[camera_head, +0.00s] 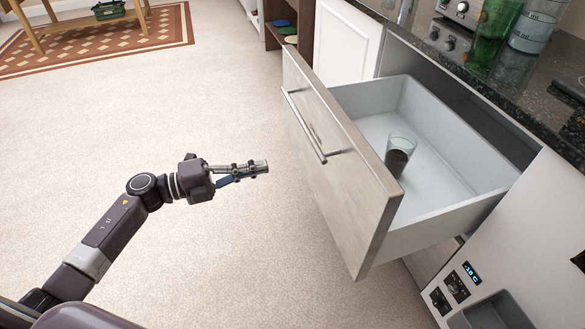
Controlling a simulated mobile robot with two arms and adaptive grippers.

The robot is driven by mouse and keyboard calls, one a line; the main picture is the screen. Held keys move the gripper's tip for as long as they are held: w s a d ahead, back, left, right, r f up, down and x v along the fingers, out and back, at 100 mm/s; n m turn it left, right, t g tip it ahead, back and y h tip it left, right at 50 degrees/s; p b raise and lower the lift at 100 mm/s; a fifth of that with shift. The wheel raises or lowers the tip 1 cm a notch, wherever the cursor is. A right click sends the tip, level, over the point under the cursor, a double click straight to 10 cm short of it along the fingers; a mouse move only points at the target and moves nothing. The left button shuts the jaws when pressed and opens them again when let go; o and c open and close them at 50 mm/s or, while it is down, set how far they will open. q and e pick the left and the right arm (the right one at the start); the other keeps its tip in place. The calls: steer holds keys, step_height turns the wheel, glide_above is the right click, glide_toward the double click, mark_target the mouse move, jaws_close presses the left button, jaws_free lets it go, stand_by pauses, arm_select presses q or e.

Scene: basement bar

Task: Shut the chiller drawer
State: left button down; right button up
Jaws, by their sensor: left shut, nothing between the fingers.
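The chiller drawer (338,178) stands pulled out from under the counter at the right, with its wood-grey front facing left. A metal bar handle (305,127) runs along that front. Inside the drawer a clear glass (400,153) with dark contents stands near the front panel. My left gripper (262,167) is shut and empty. It points right towards the drawer front, just left of it, with a gap that looks small. My right gripper is not in view.
A dark speckled counter (450,55) with a green glass (492,30) and a measuring cup (537,22) is above the drawer. A control panel (457,287) is at the lower right. The floor left of the drawer is clear. A wooden table (85,22) stands on a rug at the far left.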

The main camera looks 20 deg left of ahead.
arm_select(q)
steer(key=x, duration=1.3)
steer(key=shift+w+d, duration=0.2)
steer(key=shift+w, duration=0.1)
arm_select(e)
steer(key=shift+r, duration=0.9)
arm_select(q)
steer(key=shift+w+d, duration=0.1)
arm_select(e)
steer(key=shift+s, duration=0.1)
